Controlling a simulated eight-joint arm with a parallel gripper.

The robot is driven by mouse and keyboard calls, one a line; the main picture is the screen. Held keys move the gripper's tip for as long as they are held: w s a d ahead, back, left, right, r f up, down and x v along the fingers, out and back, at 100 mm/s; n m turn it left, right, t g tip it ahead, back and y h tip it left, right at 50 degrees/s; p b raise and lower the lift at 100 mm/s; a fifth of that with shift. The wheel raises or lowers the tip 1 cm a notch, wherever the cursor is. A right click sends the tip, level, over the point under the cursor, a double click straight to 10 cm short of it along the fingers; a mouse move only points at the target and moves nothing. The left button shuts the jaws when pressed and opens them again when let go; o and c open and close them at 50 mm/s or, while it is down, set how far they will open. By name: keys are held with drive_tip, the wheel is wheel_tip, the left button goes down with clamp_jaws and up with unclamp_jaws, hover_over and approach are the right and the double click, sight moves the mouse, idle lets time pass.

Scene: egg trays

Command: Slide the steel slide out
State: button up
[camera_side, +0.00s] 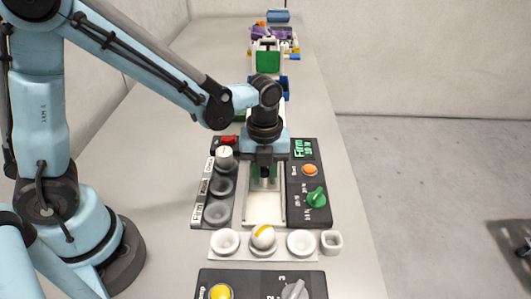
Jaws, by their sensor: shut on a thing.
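A dark cooker-like unit (295,216) stands on the table in the middle of the side view. The pale steel slide (264,209) lies in the channel down its middle, its far part hidden by my gripper. My gripper (264,183) points down over the far half of the channel. It is shut, with its green-edged fingers low at the slide; the exact contact point is too small to make out.
The unit has a green knob (316,197), an orange button (310,170) and a lit display (304,149). A white tray (243,252) with cups and a yellow-marked egg (263,236) stands close in front. Another control panel (255,281) lies nearer. Coloured objects stand behind.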

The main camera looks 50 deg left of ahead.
drive_tip(key=shift+s+d, duration=2.4)
drive_tip(key=shift+d, duration=0.05)
drive_tip(key=o, duration=0.8)
drive_tip(key=shift+o, duration=0.2)
wheel_tip(320, 180, up, 6)
wheel_tip(320, 180, up, 8)
